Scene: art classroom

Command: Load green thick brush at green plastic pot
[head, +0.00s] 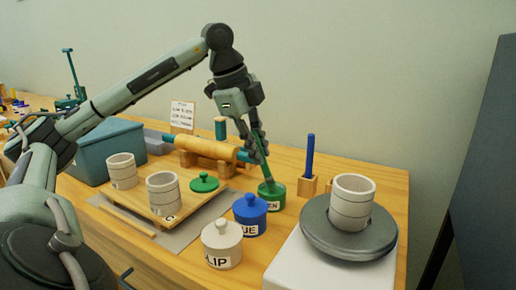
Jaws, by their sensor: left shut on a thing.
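The green plastic pot (273,197) stands on the table right of the middle, with its top open and part of its label showing. My left gripper (255,153) is above the pot, shut on the green thick brush (264,167). The brush points down and its lower end is at the pot's mouth. The tip is hidden inside or behind the rim, so its depth cannot be told. A green lid (204,183) lies on the wooden board to the left of the pot. My right gripper is not in view.
A lidded blue pot (250,217) and a lidded white pot (222,246) stand in front. A blue brush (310,155) stands in a wooden block. A clay cup (351,204) sits on a grey wheel (322,232). Left are two cups on a board (142,207), a wooden roller (205,147) and a teal bin (88,155).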

